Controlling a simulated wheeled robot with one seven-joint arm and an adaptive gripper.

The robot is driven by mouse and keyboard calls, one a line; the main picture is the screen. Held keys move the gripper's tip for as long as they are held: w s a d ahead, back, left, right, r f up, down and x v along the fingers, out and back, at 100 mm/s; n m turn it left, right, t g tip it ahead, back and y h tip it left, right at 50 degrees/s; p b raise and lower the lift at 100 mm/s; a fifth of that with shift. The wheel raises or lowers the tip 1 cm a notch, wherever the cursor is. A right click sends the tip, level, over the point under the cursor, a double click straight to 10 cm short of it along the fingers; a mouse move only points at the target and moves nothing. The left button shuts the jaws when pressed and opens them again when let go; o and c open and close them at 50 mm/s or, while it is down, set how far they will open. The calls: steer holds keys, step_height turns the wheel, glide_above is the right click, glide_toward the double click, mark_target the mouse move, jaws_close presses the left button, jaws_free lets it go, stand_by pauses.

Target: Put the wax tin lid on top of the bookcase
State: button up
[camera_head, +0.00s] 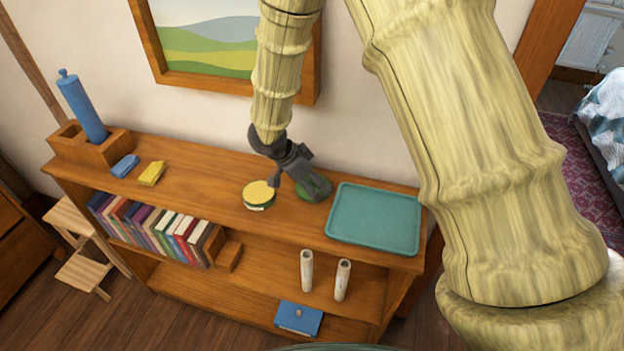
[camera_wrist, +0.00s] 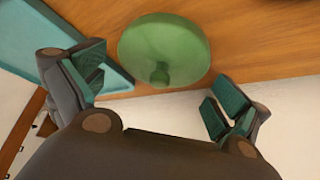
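The wax tin lid is a round green disc with a small knob, seen in the wrist view (camera_wrist: 165,42). In the head view the lid (camera_head: 305,193) is partly hidden by my gripper and appears to lie on the wooden top of the bookcase (camera_head: 215,178). My gripper (camera_head: 298,189) is just above the lid with its fingers spread. In the wrist view my gripper (camera_wrist: 155,92) is open, with no finger clearly touching the lid or its knob. A round yellow-topped tin (camera_head: 258,193) with a green band stands left of the lid.
A teal tray (camera_head: 375,218) lies right of the lid. A blue block (camera_head: 125,166), a yellow block (camera_head: 151,173) and a wooden holder (camera_head: 90,147) with a blue cylinder (camera_head: 82,105) are at the left. A framed picture (camera_head: 215,82) hangs behind. Bare top shows between the yellow block and tin.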

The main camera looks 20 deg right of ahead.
steer(key=b+v, duration=0.2)
steer(key=v, duration=1)
